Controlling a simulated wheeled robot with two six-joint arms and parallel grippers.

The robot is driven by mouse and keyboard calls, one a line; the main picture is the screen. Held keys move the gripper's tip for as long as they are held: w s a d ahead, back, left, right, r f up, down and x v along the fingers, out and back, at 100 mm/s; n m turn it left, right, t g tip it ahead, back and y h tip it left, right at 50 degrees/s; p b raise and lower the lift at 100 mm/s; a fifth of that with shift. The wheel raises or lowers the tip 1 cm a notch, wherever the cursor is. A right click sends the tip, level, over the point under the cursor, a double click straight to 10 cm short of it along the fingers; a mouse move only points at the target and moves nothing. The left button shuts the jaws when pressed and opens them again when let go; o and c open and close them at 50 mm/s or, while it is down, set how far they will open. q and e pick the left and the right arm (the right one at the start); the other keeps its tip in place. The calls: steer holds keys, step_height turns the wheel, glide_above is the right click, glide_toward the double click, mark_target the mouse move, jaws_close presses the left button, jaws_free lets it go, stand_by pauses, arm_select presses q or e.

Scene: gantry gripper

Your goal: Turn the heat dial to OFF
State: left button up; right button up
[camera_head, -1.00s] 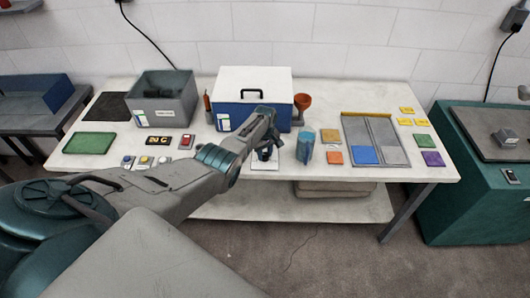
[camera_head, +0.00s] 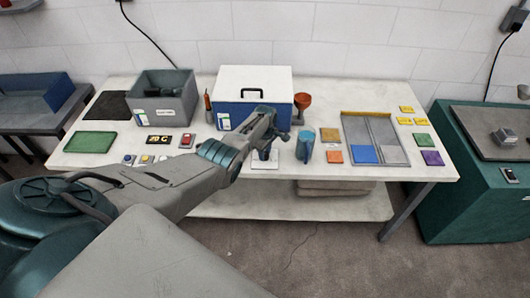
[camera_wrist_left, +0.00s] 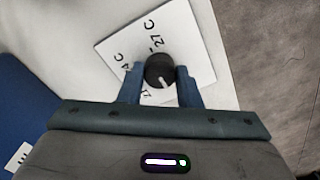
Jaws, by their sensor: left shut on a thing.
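The heat dial (camera_wrist_left: 159,70) is a round black knob with a pale pointer line, in the left wrist view. It sits on a white plate (camera_wrist_left: 112,45) with handwritten marks, of which "27 C" and part of another "C" label can be read. The pointer aims toward the bottom of that view; an OFF mark is not visible. My left gripper (camera_wrist_left: 159,84) is shut on the dial, one finger on each side. In the head view my left gripper (camera_head: 264,150) is over the white plate (camera_head: 264,167) near the table's front edge, and hides the dial. My right gripper is not in view.
A blue and white cooler box (camera_head: 240,112) stands behind the gripper. A grey bin (camera_head: 160,100) stands at the back left.

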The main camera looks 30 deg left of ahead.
arm_select(q)
steer(key=shift+w+r, duration=0.15)
steer(key=o, duration=1)
steer(key=shift+c, duration=0.2)
steer(key=shift+r, duration=0.3)
step_height(320, 180, up, 10)
